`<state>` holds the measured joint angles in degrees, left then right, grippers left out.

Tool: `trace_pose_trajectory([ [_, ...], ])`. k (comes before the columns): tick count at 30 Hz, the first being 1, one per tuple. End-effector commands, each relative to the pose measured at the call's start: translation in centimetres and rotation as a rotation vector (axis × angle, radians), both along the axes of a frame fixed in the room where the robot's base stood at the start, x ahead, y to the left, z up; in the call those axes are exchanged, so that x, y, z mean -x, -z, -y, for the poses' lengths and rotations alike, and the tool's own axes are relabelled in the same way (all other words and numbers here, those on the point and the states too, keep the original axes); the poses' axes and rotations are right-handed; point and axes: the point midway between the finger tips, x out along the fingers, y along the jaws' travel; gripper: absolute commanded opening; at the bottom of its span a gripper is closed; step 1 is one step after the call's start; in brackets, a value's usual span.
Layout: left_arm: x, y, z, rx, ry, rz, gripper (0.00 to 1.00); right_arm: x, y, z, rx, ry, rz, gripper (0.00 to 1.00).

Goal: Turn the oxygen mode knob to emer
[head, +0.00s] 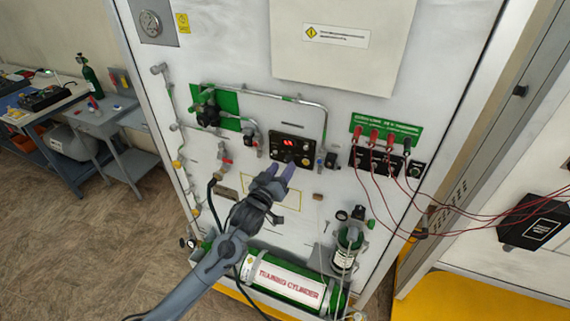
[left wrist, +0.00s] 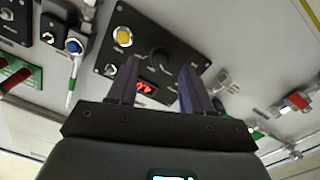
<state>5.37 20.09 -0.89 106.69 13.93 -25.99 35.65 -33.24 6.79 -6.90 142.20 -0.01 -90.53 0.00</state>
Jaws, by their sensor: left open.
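A black control panel (head: 312,146) with a red lit display is on the white board, above my left gripper (head: 280,169). In the left wrist view the same panel (left wrist: 178,85) carries a round black knob (left wrist: 160,56), a yellow button (left wrist: 123,36) and the red display (left wrist: 144,87). My left gripper (left wrist: 160,66) is open, its two fingers pointing at the panel, one on each side of the knob as seen there. I see no clear contact with the knob. The labels are too small to read, so the knob's setting cannot be told. My right gripper is not in view.
Pipes and green-backed valves (head: 208,108) are left of the panel. Red plugs with cables (head: 375,135) hang to its right. Below are a green and white training cylinder (head: 285,283) and a smaller bottle (head: 347,245).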

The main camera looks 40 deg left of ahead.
Motion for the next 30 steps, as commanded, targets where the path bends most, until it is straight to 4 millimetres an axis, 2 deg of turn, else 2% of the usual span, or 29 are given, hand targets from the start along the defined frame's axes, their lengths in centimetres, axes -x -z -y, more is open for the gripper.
trace_pose_trajectory([
  [3,-1.4,-0.1,-0.4,0.001,-0.001,0.000,0.50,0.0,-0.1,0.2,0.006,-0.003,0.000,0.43],
  [7,-2.3,0.0,-0.6,0.001,0.000,0.000,0.50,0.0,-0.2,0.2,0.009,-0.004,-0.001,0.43],
  [19,-2.7,0.0,-0.7,0.000,0.000,-0.001,0.49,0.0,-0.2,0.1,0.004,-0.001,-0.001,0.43],
  [28,-2.7,0.0,-0.7,0.000,0.000,-0.001,0.03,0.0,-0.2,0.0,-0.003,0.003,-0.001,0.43],
  [30,-2.7,0.0,-0.7,0.000,0.000,-0.001,0.00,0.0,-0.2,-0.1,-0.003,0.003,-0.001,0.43],
])
